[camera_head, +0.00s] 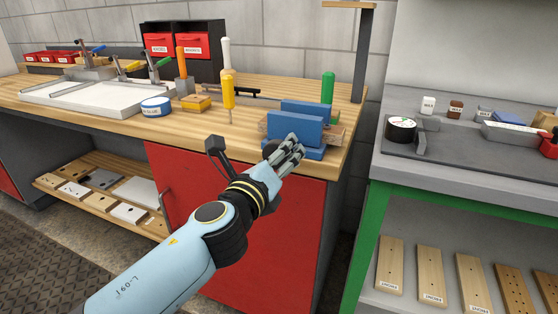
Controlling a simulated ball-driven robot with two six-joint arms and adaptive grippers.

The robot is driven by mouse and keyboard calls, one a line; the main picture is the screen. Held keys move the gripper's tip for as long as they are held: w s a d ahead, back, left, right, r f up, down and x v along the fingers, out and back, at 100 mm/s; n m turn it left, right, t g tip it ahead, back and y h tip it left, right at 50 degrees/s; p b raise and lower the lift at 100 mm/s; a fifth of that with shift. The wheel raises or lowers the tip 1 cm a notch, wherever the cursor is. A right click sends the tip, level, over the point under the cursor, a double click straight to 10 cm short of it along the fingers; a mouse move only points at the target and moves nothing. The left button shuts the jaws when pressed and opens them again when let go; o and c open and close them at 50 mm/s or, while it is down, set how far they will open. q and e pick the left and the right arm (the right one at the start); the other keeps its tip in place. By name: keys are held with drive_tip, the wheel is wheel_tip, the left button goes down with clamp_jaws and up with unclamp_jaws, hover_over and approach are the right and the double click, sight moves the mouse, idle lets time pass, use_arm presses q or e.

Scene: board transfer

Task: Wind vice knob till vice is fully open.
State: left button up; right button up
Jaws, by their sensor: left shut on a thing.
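The blue vice (294,127) sits at the right front corner of the wooden workbench, with wooden parts showing between and beside its blue jaws. My left gripper (288,153) is at the front of the vice, its grey fingers shut around the dark round knob (270,148). The knob is mostly hidden behind the fingers. How wide the jaws stand apart is hard to tell from here. My right gripper is out of view.
On the workbench (200,112) stand a yellow-handled screwdriver (228,90), a blue tape roll (156,107) and a white tray (90,98). A green-handled tool (327,87) stands behind the vice. A green-framed table (470,160) stands to the right across a gap.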

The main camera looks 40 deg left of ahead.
use_arm(q)
drive_tip(key=n+b, duration=0.1)
drive_tip(key=n, duration=0.2)
drive_tip(key=shift+n+b, duration=0.3)
drive_tip(key=shift+n, duration=0.6)
drive_tip(key=o, duration=1.2)
drive_tip(key=shift+c, duration=0.2)
drive_tip(key=shift+s, duration=0.15)
drive_tip(key=v, duration=1.1)
drive_tip(key=shift+s, duration=0.35)
drive_tip(key=shift+w+d+r, duration=0.1)
